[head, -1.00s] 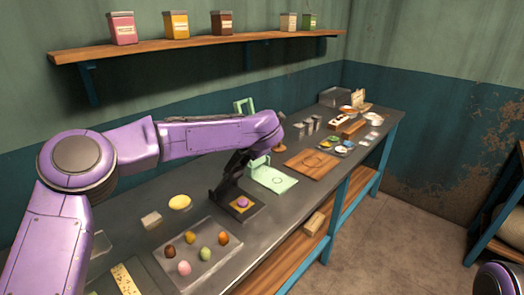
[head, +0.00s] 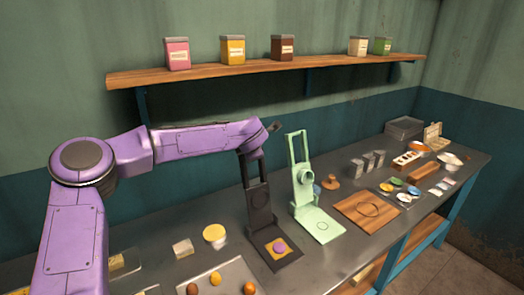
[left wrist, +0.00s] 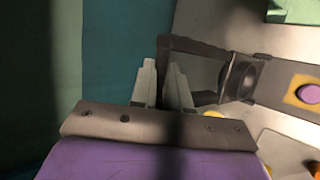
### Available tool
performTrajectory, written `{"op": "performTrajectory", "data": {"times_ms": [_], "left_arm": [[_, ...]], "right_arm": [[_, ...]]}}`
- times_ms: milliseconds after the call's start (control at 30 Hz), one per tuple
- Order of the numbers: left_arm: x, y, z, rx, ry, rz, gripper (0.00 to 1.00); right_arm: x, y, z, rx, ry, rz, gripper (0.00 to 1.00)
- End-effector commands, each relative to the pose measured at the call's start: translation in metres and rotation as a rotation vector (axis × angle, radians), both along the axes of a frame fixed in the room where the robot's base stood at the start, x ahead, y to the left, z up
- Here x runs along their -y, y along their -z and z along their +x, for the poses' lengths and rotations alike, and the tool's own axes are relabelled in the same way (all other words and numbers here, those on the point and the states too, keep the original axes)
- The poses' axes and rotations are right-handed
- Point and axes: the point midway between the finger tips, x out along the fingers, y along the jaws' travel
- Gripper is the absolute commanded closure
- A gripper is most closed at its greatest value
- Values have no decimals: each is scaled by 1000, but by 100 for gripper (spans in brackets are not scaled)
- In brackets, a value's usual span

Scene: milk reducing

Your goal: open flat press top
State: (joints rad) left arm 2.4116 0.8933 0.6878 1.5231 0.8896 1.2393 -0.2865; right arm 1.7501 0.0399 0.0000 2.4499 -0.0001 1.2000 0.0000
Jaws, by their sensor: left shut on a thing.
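The dark flat press has a base (head: 292,256) on the counter and a hinged top (head: 260,208) standing about upright behind it. A purple lump (head: 279,246) sits on a yellow square on the base, uncovered. My left gripper (head: 251,160) is at the upper end of the raised top. In the left wrist view, my left gripper (left wrist: 162,78) is shut on the top's frame-like handle (left wrist: 195,46). The round pressing plate (left wrist: 240,76) and the purple lump (left wrist: 308,93) show to the right. My right gripper is not in view.
A pale green press (head: 319,226) with its top raised stands just right of the dark one. A wooden board (head: 367,210) lies farther right. A tray (head: 232,277) of coloured balls and a yellow-topped round item (head: 215,236) are near. A shelf (head: 230,73) with jars hangs above.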

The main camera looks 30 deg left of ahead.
Motion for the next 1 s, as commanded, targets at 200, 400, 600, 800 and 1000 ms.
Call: {"op": "performTrajectory", "data": {"times_ms": [200, 400, 600, 800, 1000], "left_arm": [[-11, -3, 0, 10, 4, 5, 100], [-13, -3, 0, 12, 4, 6, 100], [-14, -5, 0, 15, 4, 7, 100], [-14, -4, 0, 13, 2, 6, 59], [-14, -1, -1, 9, 1, 4, 59]], "right_arm": [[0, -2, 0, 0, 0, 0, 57], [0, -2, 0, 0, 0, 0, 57], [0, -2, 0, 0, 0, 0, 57], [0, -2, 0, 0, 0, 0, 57], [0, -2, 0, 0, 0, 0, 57]]}}
